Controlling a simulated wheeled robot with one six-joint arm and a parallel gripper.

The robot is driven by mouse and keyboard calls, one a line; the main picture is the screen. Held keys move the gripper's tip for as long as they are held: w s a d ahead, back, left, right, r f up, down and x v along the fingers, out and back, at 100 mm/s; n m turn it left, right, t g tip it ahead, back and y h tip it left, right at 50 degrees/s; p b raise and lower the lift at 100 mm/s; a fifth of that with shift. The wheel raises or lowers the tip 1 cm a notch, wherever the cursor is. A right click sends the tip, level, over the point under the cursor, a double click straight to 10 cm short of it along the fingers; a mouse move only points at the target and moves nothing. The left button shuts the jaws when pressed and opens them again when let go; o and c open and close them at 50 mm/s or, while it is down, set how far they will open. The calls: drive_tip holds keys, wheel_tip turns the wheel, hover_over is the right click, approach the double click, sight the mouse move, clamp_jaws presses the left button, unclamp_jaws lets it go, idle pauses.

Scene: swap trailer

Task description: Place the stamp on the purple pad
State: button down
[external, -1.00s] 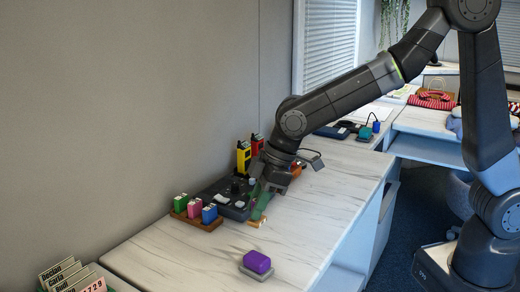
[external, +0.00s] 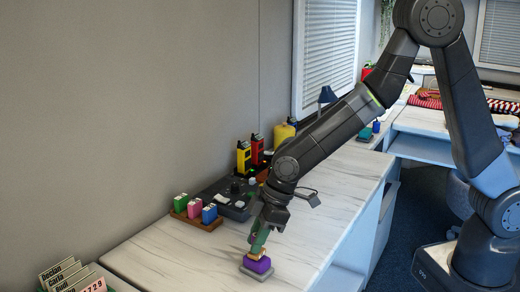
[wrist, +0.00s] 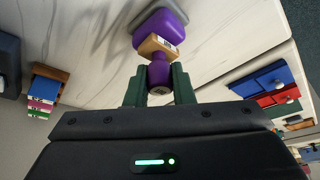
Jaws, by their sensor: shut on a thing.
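The purple pad (external: 257,264) sits on a grey base near the front of the marble-look counter. It also shows at the top of the wrist view (wrist: 166,26). My gripper (external: 261,240) is directly above the pad, pointing down. In the wrist view its green fingers (wrist: 160,88) are shut on the stamp's purple handle (wrist: 159,72). The stamp has a tan wooden block (wrist: 157,46) at its far end, which is at the pad. I cannot tell whether the block touches the pad. The block also shows low in the external view (external: 256,255).
A wooden rack (external: 197,219) with green, pink and blue blocks stands to the left. A dark control unit (external: 228,196) is behind it, with yellow and red radios (external: 244,157) by the wall. Name signs (external: 70,277) stand at lower left. The counter right of the pad is clear.

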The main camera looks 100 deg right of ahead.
drive_tip(key=c, duration=1.3)
unclamp_jaws()
drive_tip(key=shift+o, duration=0.2)
drive_tip(key=shift+r, duration=0.35)
drive_tip(key=v, duration=1.1)
drive_tip(key=shift+s+r, duration=0.2)
drive_tip(key=shift+s, duration=0.05)
drive_tip(key=shift+f, duration=0.15)
drive_tip(key=x, duration=1.2)
drive_tip(key=shift+f, duration=0.1)
drive_tip(key=shift+r, duration=0.25)
